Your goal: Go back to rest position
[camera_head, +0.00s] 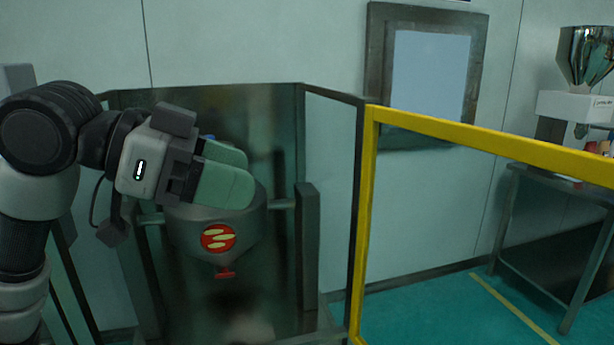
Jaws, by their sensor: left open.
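My left arm comes in from the left, and its gripper (243,178) has green fingers pointing right. The jaws are open, and I see nothing between them. The gripper is in front of the grey round vessel of the sieve machine (205,226), hiding its upper part. The vessel carries a red round label with yellow shapes, and a small red part sits below it. I cannot tell how far the fingers are from the vessel. My right gripper is not in view.
A yellow rail frame (470,139) stands to the right of the machine. A dark-framed panel (372,200) encloses the machine. Behind are a wall window (430,70) and a metal table (560,190) with a hopper device (585,60). Green floor (440,310) shows clear at lower right.

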